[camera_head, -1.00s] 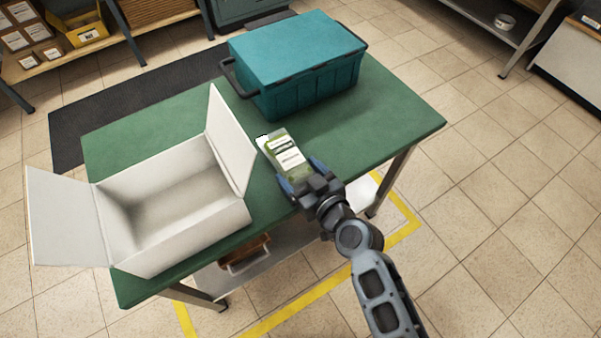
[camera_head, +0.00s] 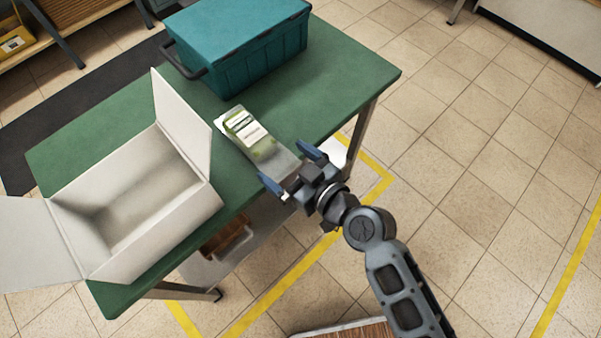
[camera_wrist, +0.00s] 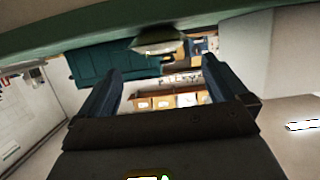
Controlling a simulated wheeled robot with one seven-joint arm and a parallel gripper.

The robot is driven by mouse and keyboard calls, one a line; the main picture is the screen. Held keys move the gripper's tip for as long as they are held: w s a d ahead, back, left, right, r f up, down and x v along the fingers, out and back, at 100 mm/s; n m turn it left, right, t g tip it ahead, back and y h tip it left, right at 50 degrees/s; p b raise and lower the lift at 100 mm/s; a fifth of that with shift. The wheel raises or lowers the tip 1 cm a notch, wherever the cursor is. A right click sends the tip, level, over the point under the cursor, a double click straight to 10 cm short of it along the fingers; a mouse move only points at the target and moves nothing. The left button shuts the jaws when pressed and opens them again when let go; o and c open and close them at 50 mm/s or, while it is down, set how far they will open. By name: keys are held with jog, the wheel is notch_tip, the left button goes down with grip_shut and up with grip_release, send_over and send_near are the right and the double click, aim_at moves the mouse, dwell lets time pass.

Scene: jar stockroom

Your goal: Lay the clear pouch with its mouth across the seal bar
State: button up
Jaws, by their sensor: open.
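The clear pouch (camera_head: 252,137), with green contents and white labels, lies on the green table (camera_head: 345,82) near its front edge, between the white box and the teal crate. Its clear near end points toward my gripper. It also shows in the wrist view (camera_wrist: 160,42), seen edge-on. My gripper (camera_head: 287,168) is open and empty, just off the table's front edge at the pouch's near end. In the wrist view its two fingers (camera_wrist: 162,88) stand wide apart with nothing between them. I cannot make out a seal bar in any view.
An open white box (camera_head: 140,205) with raised flaps stands left of the pouch. A lidded teal crate (camera_head: 240,50) stands behind it. The table's right part is bare. A brown bin (camera_head: 228,238) sits on the lower shelf. Yellow floor lines (camera_head: 290,295) surround the table.

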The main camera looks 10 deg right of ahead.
jog(key=shift+b+v, duration=0.3)
jog(key=shift+v, duration=1.8)
jog(key=s+d+r+m+t+h, duration=0.1)
jog(key=s+d+m+h, duration=0.2)
jog(key=s+d, duration=0.4)
jog(key=s+d+r+m+h, duration=0.1)
jog(key=s+d+m+h, duration=0.15)
jog(key=s+d, duration=0.45)
jog(key=s+d+r+m+t+h, duration=0.1)
jog(key=s+d+r+h, duration=0.1)
jog(key=s+r, duration=1)
jog(key=shift+s+d+r+t+h, duration=0.25)
jog(key=shift+s+t+h, duration=0.1)
jog(key=shift+s, duration=0.55)
